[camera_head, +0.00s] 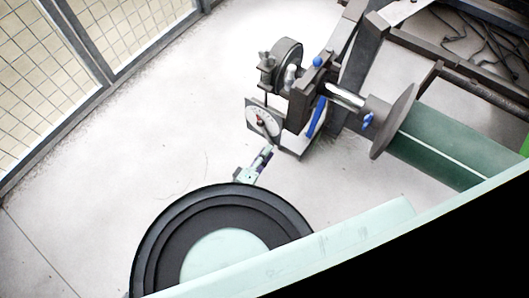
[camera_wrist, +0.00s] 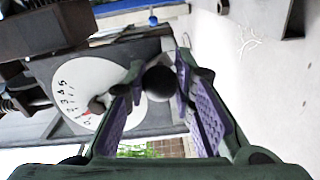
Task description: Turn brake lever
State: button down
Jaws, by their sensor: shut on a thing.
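The brake unit's white dial (camera_wrist: 72,88) fills the left of the wrist view, with printed numbers and a small red mark near the 0. The brake lever's round black knob (camera_wrist: 158,83) sits between my fingertips in front of the dial's plate. My gripper (camera_wrist: 160,80), with purple finger pads, is closed on this knob. The lever's shaft behind the knob is mostly hidden. In the head view the dial (camera_head: 263,121) faces the lower left on the machine, and my gripper (camera_head: 266,151) is just below it; the knob is too small to make out there.
A dark machine frame (camera_head: 355,60) stands behind the dial, with blue handles (camera_head: 317,116) beside it. A mesh fence (camera_head: 45,85) runs along the left. The pale floor (camera_head: 160,130) between is clear.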

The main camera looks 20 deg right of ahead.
jog(key=c, duration=1.3)
grip_release()
jog(key=shift+c, duration=0.2)
jog(key=v, duration=1.2)
